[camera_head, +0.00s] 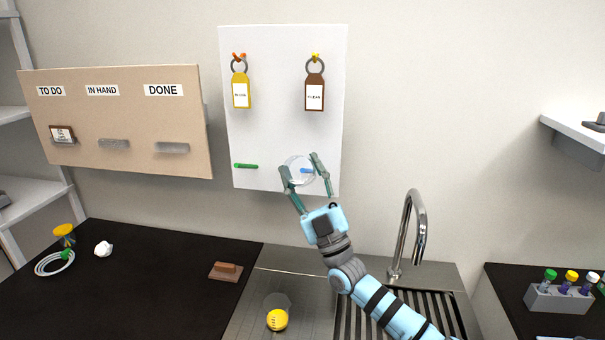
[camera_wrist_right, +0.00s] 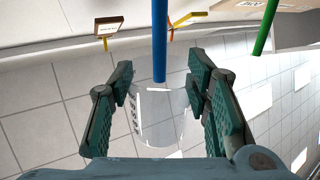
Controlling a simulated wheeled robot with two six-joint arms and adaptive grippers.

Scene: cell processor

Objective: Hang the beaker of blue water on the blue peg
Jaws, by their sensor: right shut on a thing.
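My right gripper (camera_head: 300,166) is shut on a clear beaker (camera_head: 296,177), in front of the lower right of the white pegboard (camera_head: 280,130). In the right wrist view the beaker (camera_wrist_right: 157,118) sits between the two green fingers of the gripper (camera_wrist_right: 160,95). It looks clear; I see no blue water in it. The blue peg (camera_head: 306,171) shows at the beaker. In the wrist view the blue peg (camera_wrist_right: 159,40) overlaps the beaker's upper part; I cannot tell whether it is inside the mouth. My left gripper is not in view.
A green peg (camera_head: 246,166) is at the board's lower left. A yellow tag (camera_head: 241,90) and a brown tag (camera_head: 315,92) hang above. A brown block (camera_head: 226,270) lies on the black counter.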

